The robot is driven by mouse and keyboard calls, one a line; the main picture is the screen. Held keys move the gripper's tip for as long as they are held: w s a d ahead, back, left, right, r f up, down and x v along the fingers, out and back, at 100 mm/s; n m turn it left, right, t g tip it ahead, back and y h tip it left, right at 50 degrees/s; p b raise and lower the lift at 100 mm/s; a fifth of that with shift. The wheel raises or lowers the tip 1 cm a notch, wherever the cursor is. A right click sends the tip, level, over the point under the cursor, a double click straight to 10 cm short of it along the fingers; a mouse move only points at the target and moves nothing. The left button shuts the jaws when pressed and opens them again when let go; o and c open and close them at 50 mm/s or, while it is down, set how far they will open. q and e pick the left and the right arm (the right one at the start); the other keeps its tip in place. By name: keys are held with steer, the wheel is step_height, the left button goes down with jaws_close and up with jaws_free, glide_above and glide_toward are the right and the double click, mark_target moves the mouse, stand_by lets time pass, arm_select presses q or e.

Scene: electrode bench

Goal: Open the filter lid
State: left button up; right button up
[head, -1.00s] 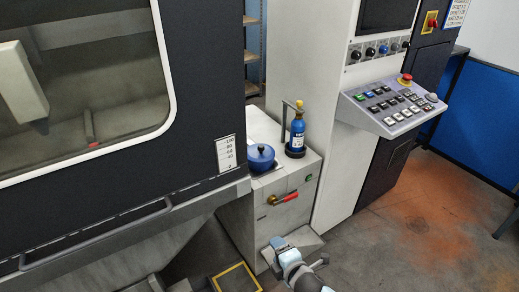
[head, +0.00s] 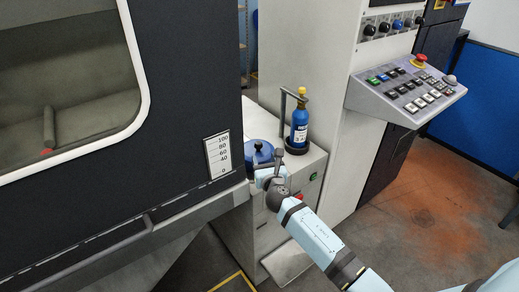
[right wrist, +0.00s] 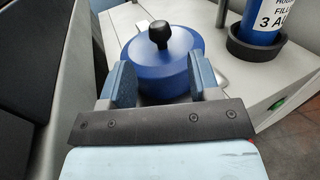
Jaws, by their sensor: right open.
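The filter lid (head: 255,151) is round and blue with a black knob on top, and it sits on the grey cabinet. Nothing is between the fingers that I can see held. In the head view my right gripper (head: 267,172) is at the front of the lid and hides part of it. My left gripper is not in view.
A blue bottle (head: 300,124) with a yellow top stands in a dark holder right of the lid, beside a grey post. The dark machine door (head: 190,100) is close on the left. A control panel (head: 408,90) stands at the right.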

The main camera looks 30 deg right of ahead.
mark_target(260, 148)
steer(key=x, duration=0.6)
steer(key=shift+w+d+b, duration=0.1)
steer(key=shift+w+b, duration=0.3)
jaws_close()
